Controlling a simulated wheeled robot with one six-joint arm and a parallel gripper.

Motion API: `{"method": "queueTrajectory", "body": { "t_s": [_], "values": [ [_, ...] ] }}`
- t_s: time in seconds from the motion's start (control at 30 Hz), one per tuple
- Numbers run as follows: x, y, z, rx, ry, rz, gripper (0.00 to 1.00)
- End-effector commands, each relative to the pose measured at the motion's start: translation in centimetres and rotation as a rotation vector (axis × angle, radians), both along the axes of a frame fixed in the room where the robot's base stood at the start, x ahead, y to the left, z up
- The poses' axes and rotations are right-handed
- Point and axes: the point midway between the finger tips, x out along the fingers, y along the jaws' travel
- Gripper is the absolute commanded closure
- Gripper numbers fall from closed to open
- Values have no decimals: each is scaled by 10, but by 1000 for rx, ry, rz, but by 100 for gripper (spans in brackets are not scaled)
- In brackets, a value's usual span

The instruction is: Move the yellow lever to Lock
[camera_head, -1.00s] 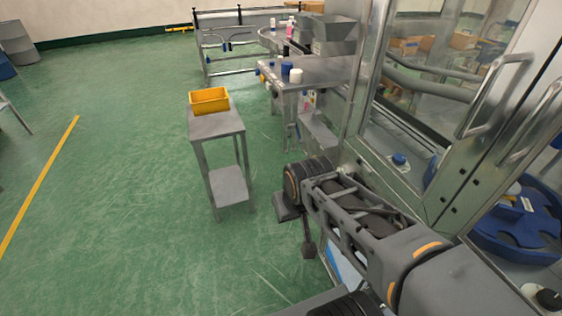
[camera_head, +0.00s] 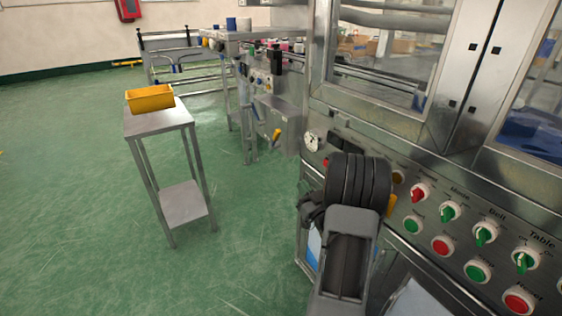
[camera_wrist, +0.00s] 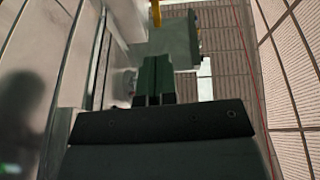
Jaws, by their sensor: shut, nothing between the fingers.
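Two yellow parts show in the head view. A small yellow handle (camera_head: 277,134) is at the steel side unit left of the cabinet. Another yellow piece (camera_head: 391,206) sits by the control panel, partly hidden behind my arm. I cannot tell which is the lever, and no Lock mark is readable. In the wrist view my gripper (camera_wrist: 155,82) shows dark fingers, closed together with nothing between them. A yellow bar (camera_wrist: 154,14) is at the top of that view, beyond the fingertips and apart from them. In the head view my arm largely hides the gripper.
The control panel (camera_head: 459,240) carries red and green buttons and knobs labelled along the cabinet front. A gauge (camera_head: 312,142) is left of my arm. A steel stand (camera_head: 160,122) with a yellow bin (camera_head: 150,98) is at left. Green floor around it is clear.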

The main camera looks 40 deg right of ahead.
Motion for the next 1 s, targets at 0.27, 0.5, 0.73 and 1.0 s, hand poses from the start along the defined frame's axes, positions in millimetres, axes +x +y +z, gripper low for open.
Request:
{"method": "queueTrajectory", "body": {
  "t_s": [0.27, 0.5, 0.73, 1.0],
  "values": [
    [-35, -14, -36, 31, -181, 42, 100],
    [-21, -15, -25, 31, -210, 54, 100],
    [21, -17, -1, 29, -210, 55, 100],
    [72, -20, 28, 31, -210, 54, 100]
  ]
}}
